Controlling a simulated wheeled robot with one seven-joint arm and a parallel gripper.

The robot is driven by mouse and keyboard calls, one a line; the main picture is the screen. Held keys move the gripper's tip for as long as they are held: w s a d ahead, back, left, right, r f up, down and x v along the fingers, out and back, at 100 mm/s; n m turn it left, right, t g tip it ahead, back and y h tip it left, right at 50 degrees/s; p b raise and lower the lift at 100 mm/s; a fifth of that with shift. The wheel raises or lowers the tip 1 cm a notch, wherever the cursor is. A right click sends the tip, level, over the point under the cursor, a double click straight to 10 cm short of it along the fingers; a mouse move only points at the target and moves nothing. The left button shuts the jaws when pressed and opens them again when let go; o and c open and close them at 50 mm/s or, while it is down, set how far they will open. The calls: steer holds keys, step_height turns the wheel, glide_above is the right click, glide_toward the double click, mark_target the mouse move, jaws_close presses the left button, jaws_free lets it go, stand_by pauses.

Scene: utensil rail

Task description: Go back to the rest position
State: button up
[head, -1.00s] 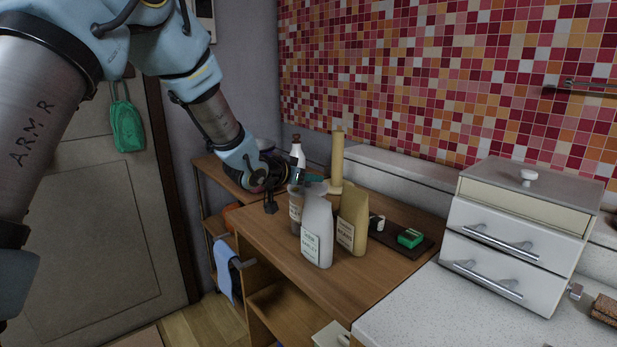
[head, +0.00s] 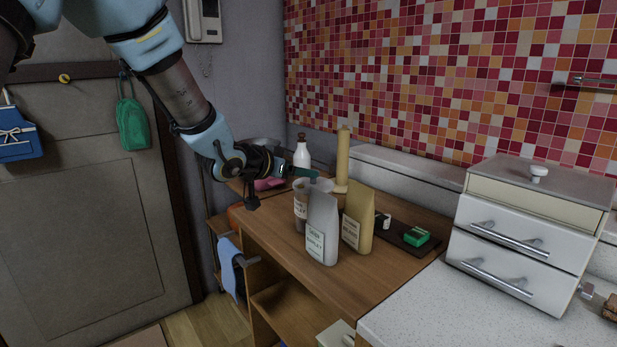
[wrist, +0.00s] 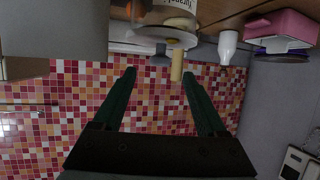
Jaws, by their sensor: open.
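My gripper (head: 304,173) is over the wooden cart top, level with the upper part of the bags there. In the wrist view its two dark green fingers (wrist: 158,95) stand wide apart with nothing between them. Beyond them the wrist view shows the mosaic wall, upside down. In the head view a grey-white bag (head: 322,235), a tan bag (head: 357,222) and a clear labelled container (head: 300,208) stand just below and right of the gripper. The container is partly hidden behind the grey-white bag.
A white bottle (head: 302,154) and a cream upright post (head: 342,160) stand behind. A dark tray (head: 392,229) holds a green item (head: 416,236). A drawer unit (head: 523,240) is on the right counter. A blue cloth (head: 230,265) hangs at the cart's left side.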

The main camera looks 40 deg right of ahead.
steer(key=v, duration=0.3)
steer(key=shift+a+r, duration=0.15)
steer(key=shift+a, duration=0.15)
steer(key=w+a+f+n+t+y, duration=0.1)
steer(key=w+a+f+n+y, duration=0.2)
steer(key=a, duration=0.6)
steer(key=w+a+f+n+t+y, duration=0.1)
steer(key=w+a+n+t+y, duration=0.15)
steer(key=w+a, duration=0.45)
steer(key=w+a+f+n+t+y, duration=0.1)
steer(key=w+a+f+n+y, duration=0.15)
steer(key=a, duration=0.85)
steer(key=s+a+f+n+g+y, duration=0.2)
steer(key=s+a, duration=0.4)
steer(key=a, duration=0.5)
steer(key=s+a+f+n+g+y, duration=0.3)
steer(key=s+a, duration=0.4)
steer(key=a, duration=0.4)
steer(key=shift+a+n+g, duration=0.25)
steer(key=shift+n+g, duration=0.1)
steer(key=shift+n, duration=0.35)
